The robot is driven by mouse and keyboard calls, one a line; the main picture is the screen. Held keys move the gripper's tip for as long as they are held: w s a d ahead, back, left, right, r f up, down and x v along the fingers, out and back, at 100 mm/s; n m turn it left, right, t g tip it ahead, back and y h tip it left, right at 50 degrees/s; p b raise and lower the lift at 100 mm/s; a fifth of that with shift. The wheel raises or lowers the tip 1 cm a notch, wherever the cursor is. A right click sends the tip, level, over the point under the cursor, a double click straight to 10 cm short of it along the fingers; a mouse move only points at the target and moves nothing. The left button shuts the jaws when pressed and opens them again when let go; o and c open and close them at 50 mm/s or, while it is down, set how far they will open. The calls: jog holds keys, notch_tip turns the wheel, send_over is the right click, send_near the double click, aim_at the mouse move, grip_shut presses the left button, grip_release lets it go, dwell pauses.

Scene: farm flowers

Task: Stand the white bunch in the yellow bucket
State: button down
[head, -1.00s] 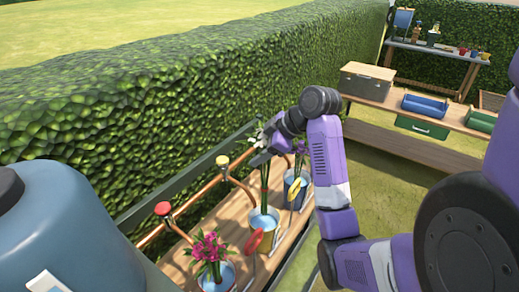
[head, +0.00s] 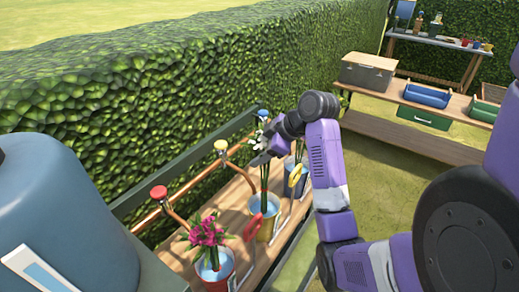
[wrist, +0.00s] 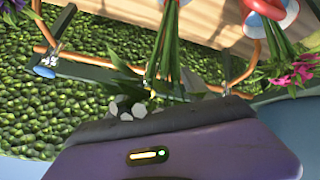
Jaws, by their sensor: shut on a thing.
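The white bunch (head: 256,139) has white blooms on long green stems. My gripper (head: 264,157) is shut on its stems just below the blooms and holds it upright. The yellow bucket (head: 266,234) stands on the wooden bench below, with pale blue water inside. The stems run down to the bucket's mouth and their lower ends appear to be inside it; whether they touch the bottom is hidden. In the wrist view the stems (wrist: 166,50) run from my gripper (wrist: 150,100) toward the bucket at the top edge, and white blooms (wrist: 124,108) show close by.
A red bucket (head: 216,284) with pink flowers (head: 206,233) stands nearer on the bench. A blue bucket (head: 284,172) stands behind, partly hidden by my arm. A copper pipe with coloured taps (head: 158,192) runs along the hedge side. A large blue tank (head: 70,210) is at left.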

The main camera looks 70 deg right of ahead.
notch_tip(320, 180, down, 10)
jog(key=b, duration=0.5)
jog(key=shift+b, duration=0.35)
dwell(0.4)
jog(key=shift+c, duration=1.8)
grip_release()
jog(key=v, duration=0.7)
jog(key=shift+s+r, duration=0.25)
jog(key=shift+r, duration=0.1)
